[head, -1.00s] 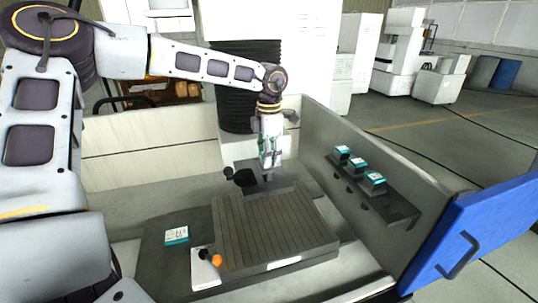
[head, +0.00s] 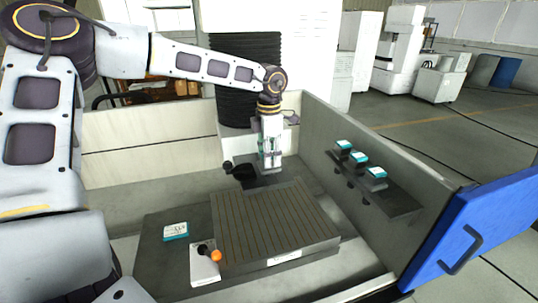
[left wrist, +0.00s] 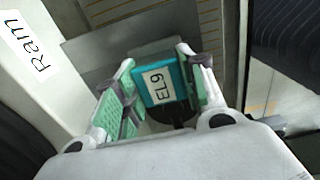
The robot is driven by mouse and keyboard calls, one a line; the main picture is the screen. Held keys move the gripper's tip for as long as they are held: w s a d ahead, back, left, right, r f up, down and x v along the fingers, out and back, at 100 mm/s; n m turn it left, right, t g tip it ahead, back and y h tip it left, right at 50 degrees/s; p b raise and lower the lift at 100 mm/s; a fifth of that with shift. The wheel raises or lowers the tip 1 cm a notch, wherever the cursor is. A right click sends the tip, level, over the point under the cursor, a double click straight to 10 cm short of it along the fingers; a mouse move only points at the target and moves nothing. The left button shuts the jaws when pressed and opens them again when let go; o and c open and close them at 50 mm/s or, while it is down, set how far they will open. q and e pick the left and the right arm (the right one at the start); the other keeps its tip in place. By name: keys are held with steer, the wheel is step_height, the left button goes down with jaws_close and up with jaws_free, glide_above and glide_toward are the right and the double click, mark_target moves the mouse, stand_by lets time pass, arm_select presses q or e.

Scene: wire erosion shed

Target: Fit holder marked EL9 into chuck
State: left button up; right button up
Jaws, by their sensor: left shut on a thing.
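The teal holder marked EL9 (left wrist: 160,84) is between the finger pads of my left gripper (left wrist: 158,95) in the left wrist view, its white label facing the camera. The gripper is shut on it. In the head view my left gripper (head: 270,165) points down behind the slotted table, in front of the black bellows; the holder is mostly hidden there. A dark fitting with a black lever (head: 238,170) is just left of the fingertips; I cannot tell whether it is the chuck. Contact between holder and chuck cannot be made out. My right gripper is not in view.
A wall shelf (head: 395,200) at right carries teal-topped holders (head: 359,159). A blue door (head: 475,230) stands open at front right.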

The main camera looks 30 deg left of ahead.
arm_select(q)
steer(key=shift+f+b, duration=0.7)
stand_by(0.6)
stand_by(0.4)
steer(key=o, duration=1.3)
steer(key=shift+c, duration=0.2)
steer(key=shift+o, duration=0.8)
steer(key=shift+r, duration=0.1)
step_height(320, 180, up, 12)
